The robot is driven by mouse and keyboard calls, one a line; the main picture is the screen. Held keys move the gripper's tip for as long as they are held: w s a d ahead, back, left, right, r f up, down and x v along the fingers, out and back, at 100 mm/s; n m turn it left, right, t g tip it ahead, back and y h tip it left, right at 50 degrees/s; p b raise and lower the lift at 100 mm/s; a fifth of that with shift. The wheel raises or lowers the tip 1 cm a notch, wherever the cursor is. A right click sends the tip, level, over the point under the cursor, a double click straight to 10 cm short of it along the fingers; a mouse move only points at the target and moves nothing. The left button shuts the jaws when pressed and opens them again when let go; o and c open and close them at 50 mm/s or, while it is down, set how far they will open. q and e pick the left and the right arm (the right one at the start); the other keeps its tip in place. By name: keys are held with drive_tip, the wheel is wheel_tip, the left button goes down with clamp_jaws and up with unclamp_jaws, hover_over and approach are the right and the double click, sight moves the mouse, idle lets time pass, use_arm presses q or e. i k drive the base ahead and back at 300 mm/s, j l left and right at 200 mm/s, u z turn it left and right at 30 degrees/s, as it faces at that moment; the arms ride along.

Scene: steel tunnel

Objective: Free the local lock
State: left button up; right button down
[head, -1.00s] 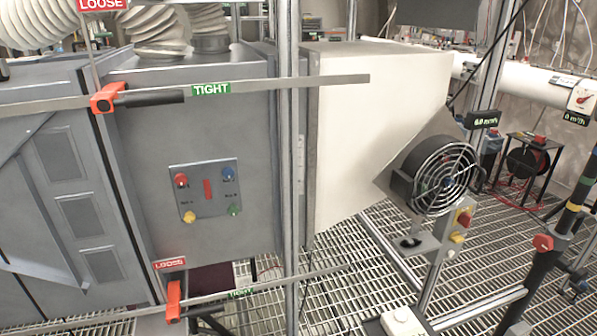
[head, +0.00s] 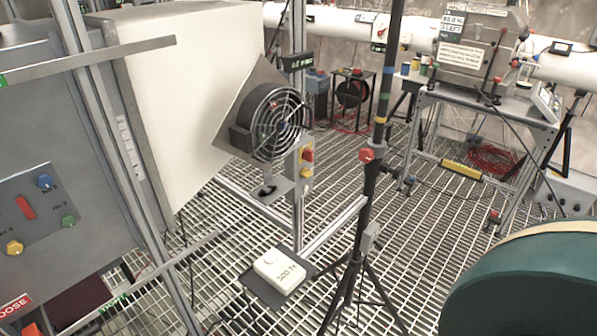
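Neither of my grippers is in view. I cannot make out a part marked as the local lock. A grey panel (head: 38,228) with a red bar, blue, green and yellow knobs shows at the left. A caged fan (head: 277,122) is in the middle, with a small box of red and yellow buttons (head: 306,163) beside it. A red knob (head: 367,155) sits on a black tripod post (head: 371,190). At the far right, a grey cabinet (head: 480,52) with text labels and handles stands on a metal bench (head: 484,114).
A large dark green rounded object (head: 530,285) fills the lower right corner. The grating floor (head: 440,225) is open between the tripod and the bench.

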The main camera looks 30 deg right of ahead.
sight(305, 174)
drive_tip(key=k+l, duration=0.15)
drive_tip(key=l, duration=0.25)
drive_tip(key=k+l+u, duration=0.1)
drive_tip(key=l, duration=0.3)
drive_tip(key=k+l, duration=0.2)
drive_tip(key=l, duration=0.2)
drive_tip(key=k+l+u, duration=0.1)
drive_tip(key=l, duration=0.3)
drive_tip(key=k+l+u, duration=0.1)
drive_tip(key=l, duration=0.35)
drive_tip(key=k+l, duration=0.1)
drive_tip(key=l, duration=0.3)
drive_tip(key=k+l+u, duration=0.15)
drive_tip(key=l, duration=0.7)
drive_tip(key=k+l+u, duration=0.15)
drive_tip(key=l, duration=0.25)
drive_tip(key=l+u, duration=0.1)
drive_tip(key=l, duration=0.45)
drive_tip(key=k+l+u, duration=0.1)
drive_tip(key=l, duration=0.4)
drive_tip(key=l+u, duration=0.2)
drive_tip(key=l, duration=0.9)
drive_tip(key=i+l+u, duration=0.1)
drive_tip(key=l, duration=0.45)
drive_tip(key=i+l+u, duration=0.1)
drive_tip(key=l, duration=0.4)
